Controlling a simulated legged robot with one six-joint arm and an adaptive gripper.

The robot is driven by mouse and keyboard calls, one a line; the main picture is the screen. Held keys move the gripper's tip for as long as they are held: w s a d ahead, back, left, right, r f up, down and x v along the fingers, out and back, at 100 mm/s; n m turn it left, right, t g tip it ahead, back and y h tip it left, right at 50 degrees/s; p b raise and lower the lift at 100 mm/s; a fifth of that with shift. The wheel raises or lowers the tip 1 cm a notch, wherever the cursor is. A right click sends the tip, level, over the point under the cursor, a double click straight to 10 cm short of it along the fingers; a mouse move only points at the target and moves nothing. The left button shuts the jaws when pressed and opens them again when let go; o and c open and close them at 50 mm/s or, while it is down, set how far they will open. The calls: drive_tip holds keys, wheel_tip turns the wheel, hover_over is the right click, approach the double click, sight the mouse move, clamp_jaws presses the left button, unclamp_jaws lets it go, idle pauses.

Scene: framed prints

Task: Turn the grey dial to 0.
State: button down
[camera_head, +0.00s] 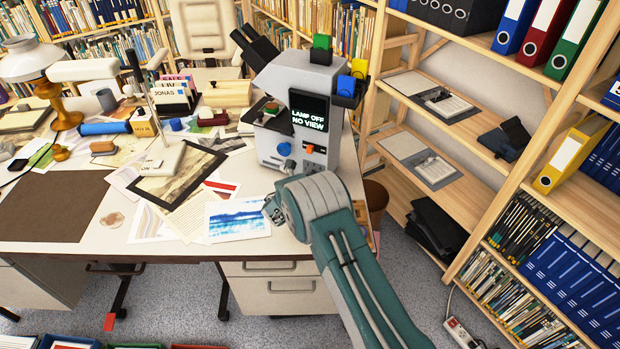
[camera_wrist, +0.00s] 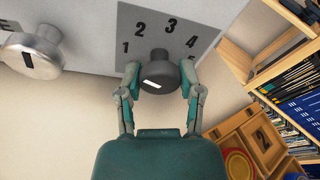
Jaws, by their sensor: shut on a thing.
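The grey dial (camera_wrist: 160,70) sits on a grey numbered plate (camera_wrist: 158,14) in the wrist view. The numerals 1, 2, 3 and 4 show around it, with part of a 5 at the right; no 0 is visible. A white mark lies on the dial's front face, near its lower left. My gripper (camera_wrist: 159,79) is shut on the dial, one finger at each side. In the head view my arm reaches the front of the white microscope (camera_head: 292,88), and its links hide the dial and fingers. The microscope's screen (camera_head: 309,112) reads "LAMP OFF NO VIEW".
A larger pale knob (camera_wrist: 32,54) stands left of the dial. A blue knob (camera_head: 284,149) is on the microscope's front. Prints, including a blue seascape (camera_head: 237,220), lie on the desk (camera_head: 150,258). Shelves (camera_head: 440,165) stand at the right.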

drive_tip(key=n+h, duration=0.1)
drive_tip(key=n, duration=0.2)
drive_tip(key=shift+w+r+n, duration=0.1)
drive_tip(key=shift+n, duration=0.3)
drive_tip(key=n+h, duration=0.1)
drive_tip(key=n, duration=0.2)
drive_tip(key=shift+a, duration=0.1)
drive_tip(key=n+h, duration=0.1)
drive_tip(key=n, duration=0.4)
drive_tip(key=shift+a+t, duration=0.1)
drive_tip(key=shift+t, duration=0.3)
drive_tip(key=shift+f+n, duration=0.25)
drive_tip(key=shift+n, duration=0.15)
drive_tip(key=shift+c, duration=1.3)
unclamp_jaws()
drive_tip(key=shift+r, duration=0.15)
drive_tip(key=v, duration=1.2)
drive_tip(key=shift+f, duration=0.25)
